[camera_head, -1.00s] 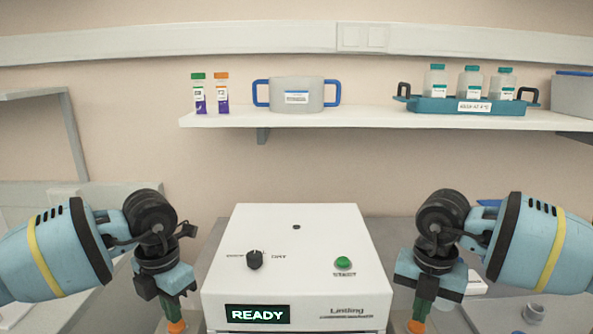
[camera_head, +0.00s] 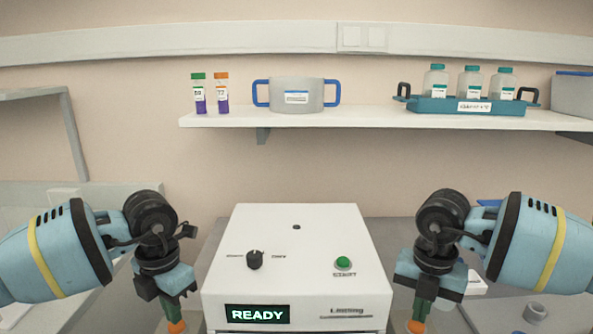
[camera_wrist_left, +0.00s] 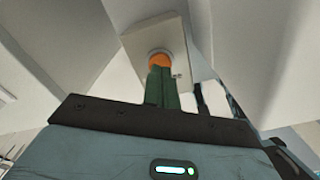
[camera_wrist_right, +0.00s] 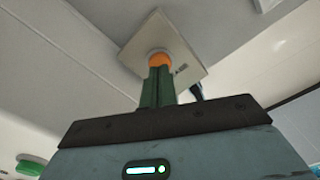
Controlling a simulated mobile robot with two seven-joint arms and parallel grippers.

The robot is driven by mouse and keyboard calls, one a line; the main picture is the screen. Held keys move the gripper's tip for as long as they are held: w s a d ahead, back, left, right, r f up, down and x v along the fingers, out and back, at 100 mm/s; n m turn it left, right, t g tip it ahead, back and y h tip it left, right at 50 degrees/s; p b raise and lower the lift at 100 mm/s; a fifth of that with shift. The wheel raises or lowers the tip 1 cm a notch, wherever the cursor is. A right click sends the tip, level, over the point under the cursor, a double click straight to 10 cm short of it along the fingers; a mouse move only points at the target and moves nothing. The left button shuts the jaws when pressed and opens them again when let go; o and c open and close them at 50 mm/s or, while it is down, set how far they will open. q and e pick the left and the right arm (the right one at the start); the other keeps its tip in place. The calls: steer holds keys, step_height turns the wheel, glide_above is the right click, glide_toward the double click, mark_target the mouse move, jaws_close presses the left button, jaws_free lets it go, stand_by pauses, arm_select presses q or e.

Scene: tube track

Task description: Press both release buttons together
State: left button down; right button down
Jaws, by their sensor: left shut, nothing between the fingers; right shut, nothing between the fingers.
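My left gripper (camera_head: 176,326) is shut, with green fingers and orange tips, pointing down just left of the white machine (camera_head: 298,232). My right gripper (camera_head: 416,326) is shut in the same pose, just right of the machine. In the left wrist view the orange tips (camera_wrist_left: 159,60) are over a cream plate (camera_wrist_left: 180,38), with a pale round rim around them. In the right wrist view the orange tips (camera_wrist_right: 159,60) are likewise over a cream plate (camera_wrist_right: 183,50). The release buttons are not clearly seen; the tips cover the plate centres. I cannot tell whether the tips touch.
The machine has a black knob (camera_head: 255,260), a green button (camera_head: 343,263) and a lit READY display (camera_head: 257,314). A shelf (camera_head: 350,120) behind holds two tubes, a grey pot (camera_head: 297,95) and a teal tray (camera_head: 440,104) with bottles. A small grey cup (camera_head: 535,312) stands at right.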

mark_target(417, 324)
arm_select(q)
steer(key=shift+f, duration=0.6)
stand_by(0.3)
steer(key=shift+r, duration=0.1)
arm_select(e)
steer(key=shift+f, duration=0.65)
stand_by(1.0)
steer(key=shift+r, duration=0.15)
stand_by(0.4)
